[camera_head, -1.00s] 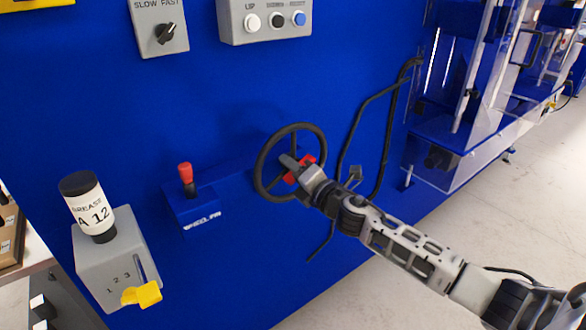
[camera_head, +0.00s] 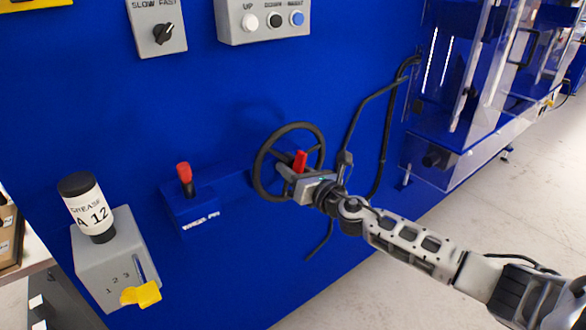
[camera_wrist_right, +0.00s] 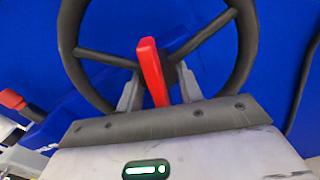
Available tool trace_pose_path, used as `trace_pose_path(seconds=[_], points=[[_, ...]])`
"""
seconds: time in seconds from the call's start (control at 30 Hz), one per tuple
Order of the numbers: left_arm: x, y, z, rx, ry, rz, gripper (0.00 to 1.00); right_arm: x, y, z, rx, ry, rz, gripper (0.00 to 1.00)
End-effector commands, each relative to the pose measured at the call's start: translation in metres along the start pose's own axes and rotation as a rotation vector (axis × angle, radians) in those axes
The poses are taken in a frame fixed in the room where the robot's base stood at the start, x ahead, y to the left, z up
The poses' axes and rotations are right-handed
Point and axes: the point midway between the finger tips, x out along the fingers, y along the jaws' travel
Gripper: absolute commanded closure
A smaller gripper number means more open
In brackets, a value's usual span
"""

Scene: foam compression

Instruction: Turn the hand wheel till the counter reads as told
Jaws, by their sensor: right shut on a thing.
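The black three-spoked hand wheel (camera_head: 257,166) is mounted on the blue machine face, near the middle of the head view. A red part (camera_head: 301,160) stands up at its hub area. My right gripper (camera_head: 288,174) reaches in from the lower right and is shut on this red part. In the right wrist view the red part (camera_wrist_right: 150,66) stands between the two grey fingers (camera_wrist_right: 159,90), with the wheel rim (camera_wrist_right: 67,40) around and behind it. No counter reading shows in either view. My left gripper is not in view.
Left of the wheel is a red-knobbed lever (camera_head: 185,175) on a blue box. A grey box (camera_head: 108,262) with a yellow lever and grease bottle (camera_head: 87,208) stands lower left. A slow/fast switch (camera_head: 157,28) and button panel (camera_head: 272,20) are above. A black cable (camera_head: 384,140) hangs at right.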

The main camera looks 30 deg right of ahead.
Motion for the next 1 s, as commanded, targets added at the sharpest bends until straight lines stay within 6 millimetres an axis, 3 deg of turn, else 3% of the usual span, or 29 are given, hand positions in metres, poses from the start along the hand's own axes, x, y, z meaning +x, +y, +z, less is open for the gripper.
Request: trace_pose_path(seconds=[0.67, 0.7, 0.73, 0.77, 1.0], points=[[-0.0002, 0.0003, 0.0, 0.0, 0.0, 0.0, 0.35, -0.0004, -0.0006, -0.0013, -0.061, 0.003, 0.0, 1.0], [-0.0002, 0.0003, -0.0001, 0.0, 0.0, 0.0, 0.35, -0.0004, -0.0006, -0.0013, -0.061, 0.003, 0.0, 0.55], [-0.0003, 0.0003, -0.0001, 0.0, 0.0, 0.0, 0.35, -0.0004, -0.0006, -0.0013, -0.061, 0.003, 0.0, 0.47], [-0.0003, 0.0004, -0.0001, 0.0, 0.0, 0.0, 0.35, -0.0003, -0.0006, -0.0012, -0.061, 0.003, 0.0, 0.42], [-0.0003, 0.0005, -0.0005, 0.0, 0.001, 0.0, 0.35, -0.0003, -0.0006, -0.0005, -0.06, 0.001, 0.0, 0.42]])
